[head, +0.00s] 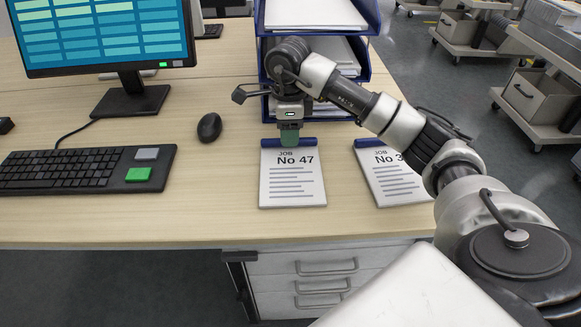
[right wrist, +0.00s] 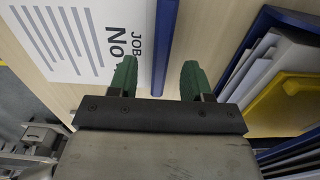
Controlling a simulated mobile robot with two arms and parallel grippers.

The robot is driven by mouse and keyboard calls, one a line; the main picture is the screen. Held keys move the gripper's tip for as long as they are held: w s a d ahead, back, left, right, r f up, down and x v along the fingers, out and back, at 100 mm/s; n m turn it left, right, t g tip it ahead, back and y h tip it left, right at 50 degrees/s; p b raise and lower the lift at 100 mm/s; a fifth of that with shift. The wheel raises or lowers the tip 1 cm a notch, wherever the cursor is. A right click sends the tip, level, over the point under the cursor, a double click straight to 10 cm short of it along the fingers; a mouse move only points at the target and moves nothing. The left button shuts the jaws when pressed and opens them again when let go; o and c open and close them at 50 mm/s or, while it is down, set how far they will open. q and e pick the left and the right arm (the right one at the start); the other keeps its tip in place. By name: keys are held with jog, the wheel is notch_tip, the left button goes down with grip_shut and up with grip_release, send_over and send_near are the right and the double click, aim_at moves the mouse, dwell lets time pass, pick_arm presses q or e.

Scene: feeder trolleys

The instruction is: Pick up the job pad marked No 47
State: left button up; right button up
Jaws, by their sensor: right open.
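The job pad marked No 47 (head: 292,190) lies flat on the wooden desk, with a dark blue strip along its top edge. My right gripper (head: 289,142) is over this strip, its green fingers pointing down. In the right wrist view the pad (right wrist: 72,38) shows "JOB No" and its blue strip; the open right gripper (right wrist: 157,72) has a finger on either side of the strip's line. I cannot tell how far above the desk the fingertips are. My left gripper is out of view.
A second job pad (head: 392,182) lies to the right, its number partly hidden by my arm. Blue stacked trays (head: 373,20) with papers stand behind my gripper. A keyboard (head: 70,170), mouse (head: 209,127) and monitor (head: 131,98) are at left. Trolleys (head: 541,97) stand beyond the desk.

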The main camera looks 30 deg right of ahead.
notch_tip(320, 180, down, 2)
jog(key=shift+f, duration=0.2)
grip_shut()
jog(key=shift+r, duration=0.15)
